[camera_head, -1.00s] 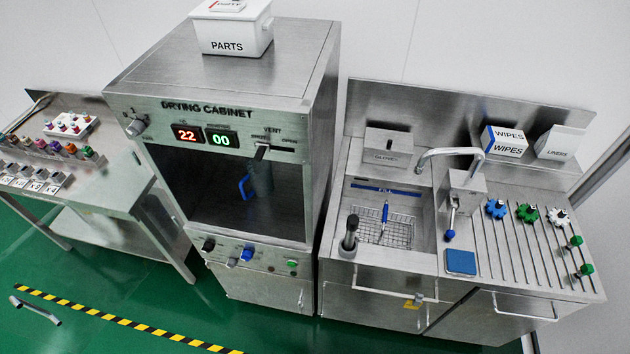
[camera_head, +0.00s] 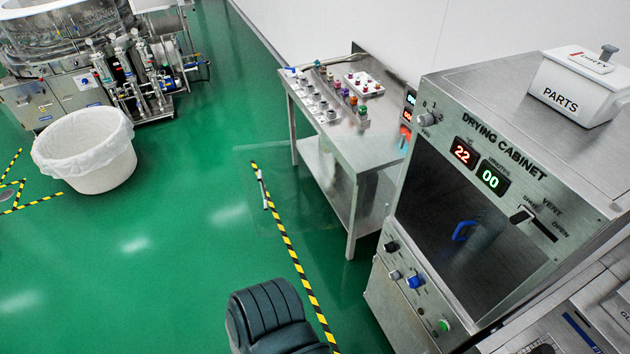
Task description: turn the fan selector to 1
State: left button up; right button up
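The fan selector appears to be the small grey knob (camera_head: 425,119) at the upper left of the drying cabinet's (camera_head: 530,190) front panel. The marks 0 and 1 stand just above it. The lettering beside it is too small to read, and I cannot tell which mark its pointer faces. Neither gripper shows in the head view, and nothing touches the knob.
A steel table (camera_head: 345,135) with small coloured parts stands left of the cabinet. A white lined bin (camera_head: 90,150) and steel machinery (camera_head: 70,90) stand farther left. A PARTS box (camera_head: 580,88) sits on the cabinet. Green floor (camera_head: 190,200) is clear between bin and table.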

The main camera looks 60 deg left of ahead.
aim_at(425, 120)
jog(key=k+j, duration=0.1)
jog(key=j, duration=1.9)
jog(key=k+j, duration=0.15)
jog(key=j, duration=0.9)
jog(key=j+z, duration=0.35)
jog(key=k+j+z, duration=0.15)
jog(key=j+z, duration=0.25)
jog(key=k+j+z, duration=0.2)
jog(key=z, duration=0.15)
jog(key=j, duration=0.15)
